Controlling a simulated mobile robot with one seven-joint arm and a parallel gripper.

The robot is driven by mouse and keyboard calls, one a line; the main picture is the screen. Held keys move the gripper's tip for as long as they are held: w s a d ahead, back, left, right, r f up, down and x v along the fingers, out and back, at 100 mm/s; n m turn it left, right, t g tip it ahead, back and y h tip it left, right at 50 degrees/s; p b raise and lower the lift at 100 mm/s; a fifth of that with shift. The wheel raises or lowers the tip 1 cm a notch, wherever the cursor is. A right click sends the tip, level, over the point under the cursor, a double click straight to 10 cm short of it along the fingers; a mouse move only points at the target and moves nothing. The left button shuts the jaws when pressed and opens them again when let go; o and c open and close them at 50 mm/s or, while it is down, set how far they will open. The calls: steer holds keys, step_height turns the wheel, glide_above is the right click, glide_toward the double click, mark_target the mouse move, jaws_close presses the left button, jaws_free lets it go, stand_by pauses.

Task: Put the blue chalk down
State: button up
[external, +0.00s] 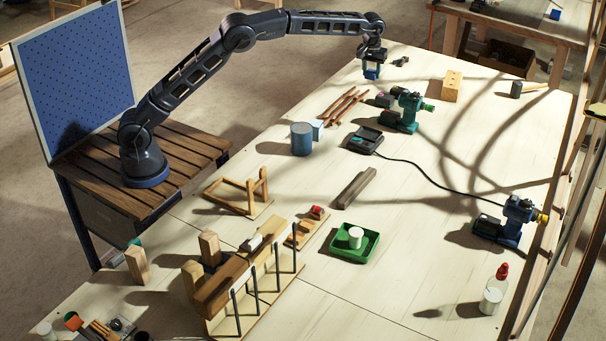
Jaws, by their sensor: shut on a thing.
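My gripper (371,70) hangs from the end of my outstretched arm, over the far part of the workbench (455,155). It points down and is shut on a small blue thing, the blue chalk (371,74), at its fingertips. The chalk is very small in this view and partly hidden by the fingers. It appears to be above the bench top, but I cannot tell the exact gap.
A green drill (408,108), thin wooden sticks (345,105) and a black charger (365,140) lie nearer. A wooden block (451,86) and hammer (518,89) stand right. A blue cylinder (301,138) and green tray (355,258) are closer.

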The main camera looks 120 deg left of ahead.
steer(key=w+d+m, duration=0.2)
steer(key=w+d, duration=0.4)
steer(key=d, duration=0.6)
steer(key=w+d+m, duration=0.1)
steer(key=w+d, duration=0.5)
steer(key=d, duration=0.6)
steer(key=w+d+m, duration=0.2)
steer(key=w+d, duration=0.4)
steer(key=d, duration=0.6)
steer(key=s+d+m+t, duration=0.1)
steer(key=d+m, duration=0.4)
steer(key=d, duration=3.5)
steer(key=m+h, duration=0.1)
steer(key=m, duration=0.8)
glide_above(128, 306)
steer(key=shift+t, duration=0.3)
steer(key=f, duration=2)
steer(key=shift+s, duration=0.2)
steer(key=shift+f, duration=2.6)
